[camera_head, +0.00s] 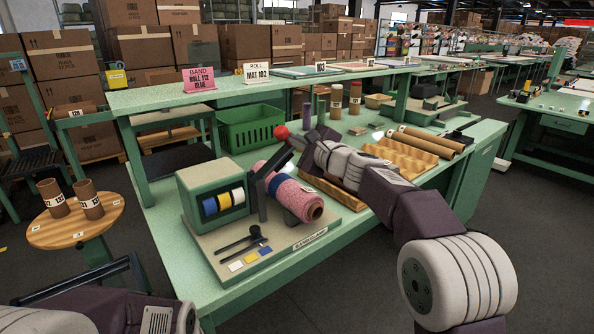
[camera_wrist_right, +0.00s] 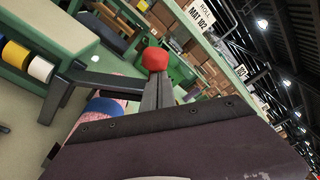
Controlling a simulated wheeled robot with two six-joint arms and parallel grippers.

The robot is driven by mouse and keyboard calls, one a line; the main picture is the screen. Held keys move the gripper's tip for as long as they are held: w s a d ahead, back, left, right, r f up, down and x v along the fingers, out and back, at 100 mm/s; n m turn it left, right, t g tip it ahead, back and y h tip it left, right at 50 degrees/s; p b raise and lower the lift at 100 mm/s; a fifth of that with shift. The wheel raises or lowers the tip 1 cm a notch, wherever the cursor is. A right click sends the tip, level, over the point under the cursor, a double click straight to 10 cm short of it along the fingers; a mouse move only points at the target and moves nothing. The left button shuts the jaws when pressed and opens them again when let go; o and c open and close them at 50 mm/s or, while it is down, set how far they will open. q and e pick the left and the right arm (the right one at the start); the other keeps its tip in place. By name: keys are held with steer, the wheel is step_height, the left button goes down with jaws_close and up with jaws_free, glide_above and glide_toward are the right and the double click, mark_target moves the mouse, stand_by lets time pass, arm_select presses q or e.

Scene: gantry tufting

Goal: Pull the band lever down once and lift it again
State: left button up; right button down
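The band lever is a dark arm with a red ball knob (camera_head: 281,132), raised above the banding stand (camera_head: 277,238) on the green bench. The knob also shows in the right wrist view (camera_wrist_right: 156,59), just beyond the fingertips. My right gripper (camera_head: 294,142) is at the lever's upper end, its fingers close together and apparently shut on the lever just below the knob. The exact contact is partly hidden. A pink roll (camera_head: 288,192) lies beneath the lever. My left arm shows at the lower left; its gripper is out of view.
A green box with blue, white and yellow rolls (camera_head: 216,193) stands left of the lever. A black tool (camera_head: 243,240) and small colored cards lie in front. A green crate (camera_head: 250,127) is behind. Brown tubes (camera_head: 425,141) lie to the right. A round stool (camera_head: 75,222) stands left.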

steer(key=s+a+r+n+t+b, duration=0.1)
steer(key=s+a+r+n+b, duration=0.3)
steer(key=a+n, duration=0.4)
steer(key=shift+s+r+n+b, duration=0.35)
steer(key=shift+s+b, duration=0.4)
steer(key=shift+s, duration=0.25)
steer(key=shift+a+f, duration=0.1)
